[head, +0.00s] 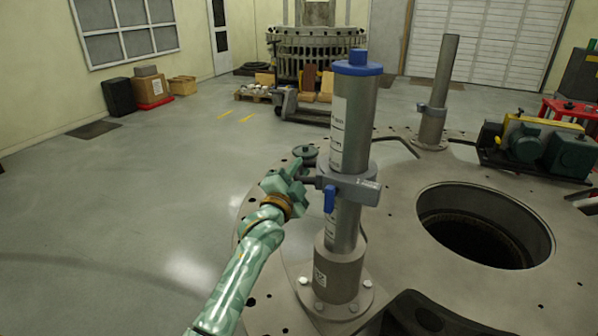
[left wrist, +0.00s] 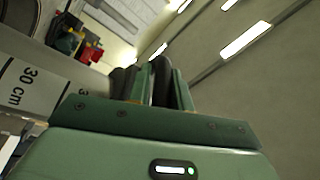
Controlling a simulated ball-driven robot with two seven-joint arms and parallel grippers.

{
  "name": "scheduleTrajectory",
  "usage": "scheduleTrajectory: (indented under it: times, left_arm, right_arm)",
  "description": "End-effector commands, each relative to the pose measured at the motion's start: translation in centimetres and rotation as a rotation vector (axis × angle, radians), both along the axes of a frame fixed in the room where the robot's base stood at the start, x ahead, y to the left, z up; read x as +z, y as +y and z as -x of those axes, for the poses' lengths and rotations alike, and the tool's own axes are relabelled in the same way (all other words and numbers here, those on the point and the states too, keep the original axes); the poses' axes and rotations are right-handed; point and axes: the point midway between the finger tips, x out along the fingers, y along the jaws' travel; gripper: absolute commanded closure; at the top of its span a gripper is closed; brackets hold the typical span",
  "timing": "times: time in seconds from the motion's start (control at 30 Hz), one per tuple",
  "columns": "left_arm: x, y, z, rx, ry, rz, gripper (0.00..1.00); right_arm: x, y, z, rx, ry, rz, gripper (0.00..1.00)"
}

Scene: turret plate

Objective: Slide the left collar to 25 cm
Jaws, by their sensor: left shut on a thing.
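The left collar (head: 350,187) is a grey ring around the near upright post (head: 353,125), which has a blue cap and white scale labels. A blue lever (head: 330,198) hangs at the collar's front, and a grey grip sticks out to its right. My left gripper (head: 303,177) is at the collar's left side, shut on its side handle, which is mostly hidden by the fingers. In the left wrist view the fingers (left wrist: 152,85) point away, and a "30 cm" label (left wrist: 32,85) shows on the post at left. My right gripper is not in view.
The post stands on a bolted flange (head: 335,295) on the round turret plate. A second post (head: 437,90) with its own collar stands behind right. A large round hole (head: 485,225) opens at right, and green machinery (head: 540,145) lies beyond.

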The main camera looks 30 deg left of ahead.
Motion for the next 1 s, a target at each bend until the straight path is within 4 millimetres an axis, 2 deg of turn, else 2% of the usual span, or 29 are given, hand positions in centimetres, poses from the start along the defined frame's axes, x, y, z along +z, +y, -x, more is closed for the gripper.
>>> scheduleTrajectory:
  times: [0.17, 0.5, 0.7, 0.83, 1.0]
  left_arm:
    - [-2.8, 0.1, 0.0, 0.001, 0.001, -0.002, 1.0]
    - [-12.4, 0.1, 0.0, 0.001, 0.004, 0.0, 1.0]
    - [-17.0, 0.1, 0.0, 0.002, 0.003, 0.0, 1.0]
    - [-18.9, 0.1, 0.0, 0.002, 0.002, 0.001, 1.0]
    - [-20.0, 0.1, 0.0, 0.003, -0.001, 0.001, 1.0]
  right_arm:
    - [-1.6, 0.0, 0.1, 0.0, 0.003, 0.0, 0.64]
    - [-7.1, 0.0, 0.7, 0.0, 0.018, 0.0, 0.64]
    - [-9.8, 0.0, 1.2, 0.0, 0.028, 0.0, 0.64]
    - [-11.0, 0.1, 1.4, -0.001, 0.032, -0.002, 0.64]
    - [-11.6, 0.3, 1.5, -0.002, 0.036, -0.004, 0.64]
